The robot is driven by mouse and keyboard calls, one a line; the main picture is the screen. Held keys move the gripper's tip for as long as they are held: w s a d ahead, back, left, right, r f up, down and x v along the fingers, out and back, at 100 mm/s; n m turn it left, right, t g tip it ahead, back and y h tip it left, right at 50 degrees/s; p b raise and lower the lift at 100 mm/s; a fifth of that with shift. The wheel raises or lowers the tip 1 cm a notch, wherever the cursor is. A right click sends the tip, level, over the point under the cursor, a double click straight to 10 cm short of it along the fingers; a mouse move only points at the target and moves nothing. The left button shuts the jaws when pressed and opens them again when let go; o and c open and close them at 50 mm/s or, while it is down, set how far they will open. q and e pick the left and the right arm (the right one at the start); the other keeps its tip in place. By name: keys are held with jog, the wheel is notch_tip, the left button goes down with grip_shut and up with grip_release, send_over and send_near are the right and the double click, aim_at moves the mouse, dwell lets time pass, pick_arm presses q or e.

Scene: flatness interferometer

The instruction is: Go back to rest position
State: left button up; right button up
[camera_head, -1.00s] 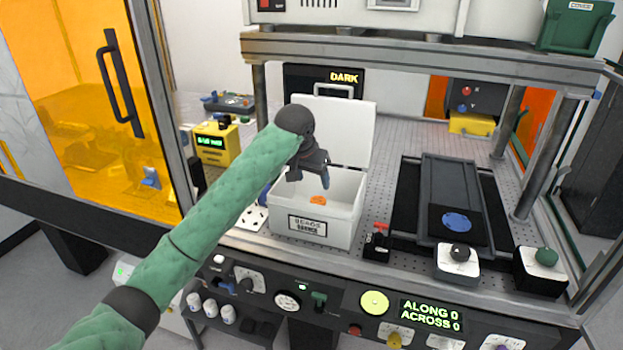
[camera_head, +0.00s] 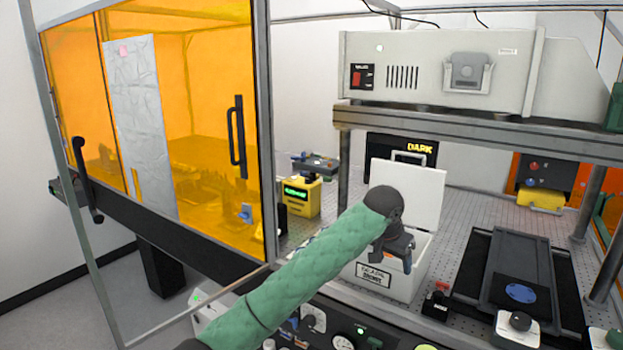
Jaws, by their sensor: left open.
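My left arm, in a green quilted sleeve, comes in from the bottom left. My left gripper (camera_head: 402,256) points down over the white open-lidded box (camera_head: 378,276). The fingers are dark with a blue tip and hide part of the box's mouth; nothing shows held between them. I cannot tell whether the fingertips are inside the box or just above it. The raised white lid (camera_head: 410,192) stands behind the gripper. My right gripper is not in view.
An amber-windowed sliding door (camera_head: 190,140) with a black handle fills the left. A yellow device (camera_head: 300,197) stands behind the arm. Right of the box are a red-topped part (camera_head: 437,299), a dark stage (camera_head: 518,270) and a black-knobbed block (camera_head: 515,330). Posts hold an overhead shelf.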

pick_arm(q)
jog(key=s+a+f+n+h, duration=0.1)
jog(key=s+a+f+n, duration=0.1)
jog(key=s+a+f, duration=0.9)
jog(key=s+a+f+n, duration=0.2)
jog(key=s+a+f, duration=0.7)
jog(key=f, duration=0.5)
jog(key=s+a+f+n+y, duration=0.2)
jog(key=s+a+f, duration=0.1)
jog(key=s+a, duration=0.9)
jog(key=s+a+f+n+y, duration=0.15)
jog(key=s+a+f, duration=0.25)
jog(key=s+a, duration=0.75)
jog(key=s+d+f, duration=0.1)
jog(key=s+f, duration=0.1)
jog(key=f, duration=1.1)
jog(key=s+d+f+g, duration=0.1)
jog(key=s+d+f, duration=0.1)
jog(key=f, duration=1.2)
jog(key=s+d+f, duration=0.1)
jog(key=s+f, duration=0.1)
jog(key=f, duration=1.1)
jog(key=shift+s+d+f+g, duration=0.15)
jog(key=shift+s+d+g, duration=0.15)
jog(key=shift+d+g, duration=0.1)
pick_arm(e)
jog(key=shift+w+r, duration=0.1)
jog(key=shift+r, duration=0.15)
